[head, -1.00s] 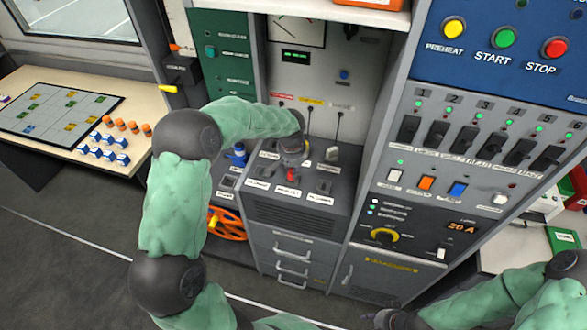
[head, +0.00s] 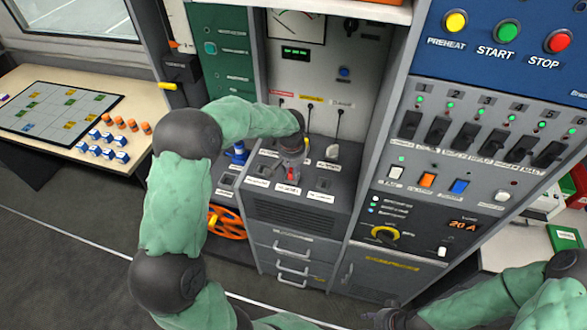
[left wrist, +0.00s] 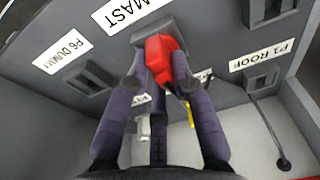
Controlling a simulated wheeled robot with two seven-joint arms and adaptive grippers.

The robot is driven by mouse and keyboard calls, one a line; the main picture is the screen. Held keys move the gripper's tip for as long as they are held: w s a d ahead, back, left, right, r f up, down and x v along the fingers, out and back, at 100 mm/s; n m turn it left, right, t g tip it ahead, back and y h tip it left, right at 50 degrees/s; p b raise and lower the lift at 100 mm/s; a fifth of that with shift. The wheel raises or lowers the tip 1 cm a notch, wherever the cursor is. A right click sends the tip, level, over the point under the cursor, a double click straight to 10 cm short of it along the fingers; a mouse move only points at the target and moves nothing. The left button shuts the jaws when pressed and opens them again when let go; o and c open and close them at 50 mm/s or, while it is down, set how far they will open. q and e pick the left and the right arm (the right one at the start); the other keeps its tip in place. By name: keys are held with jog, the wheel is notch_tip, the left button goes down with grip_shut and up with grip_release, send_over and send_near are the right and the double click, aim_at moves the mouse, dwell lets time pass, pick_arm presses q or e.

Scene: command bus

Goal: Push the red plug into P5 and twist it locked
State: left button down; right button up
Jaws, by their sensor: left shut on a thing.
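The P5 part of the label is out of the picture. In the head view my left gripper (head: 292,160) reaches down onto the socket panel (head: 262,200) and mostly covers the plug. My right gripper (head: 388,318) shows only as a dark part at the bottom edge; its fingers are unclear.
The P6 DUMMY socket (left wrist: 88,78) and P1 ROOF socket (left wrist: 262,75) lie either side of the plug. A black cable (left wrist: 270,130) runs near P1. A white plug (head: 332,152) stands on the panel to the right. The breaker cabinet (head: 400,175) rises close on the right.

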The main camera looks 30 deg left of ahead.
pick_arm(q)
jog(key=shift+s+m+p, duration=0.15)
jog(key=shift+m+p, duration=0.95)
jog(key=shift+m, duration=0.4)
jog(key=shift+f+m+h+p, duration=0.1)
jog(key=shift+m+h+p, duration=0.2)
jog(key=shift+m, duration=0.2)
jog(key=shift+s+m+p, duration=0.1)
jog(key=shift+m+p, duration=0.5)
jog(key=shift+m, duration=0.1)
jog(key=shift+m+p, duration=0.65)
jog(key=shift+m, duration=0.45)
jog(key=shift+f+m+h, duration=0.1)
jog(key=shift+m+h, duration=0.2)
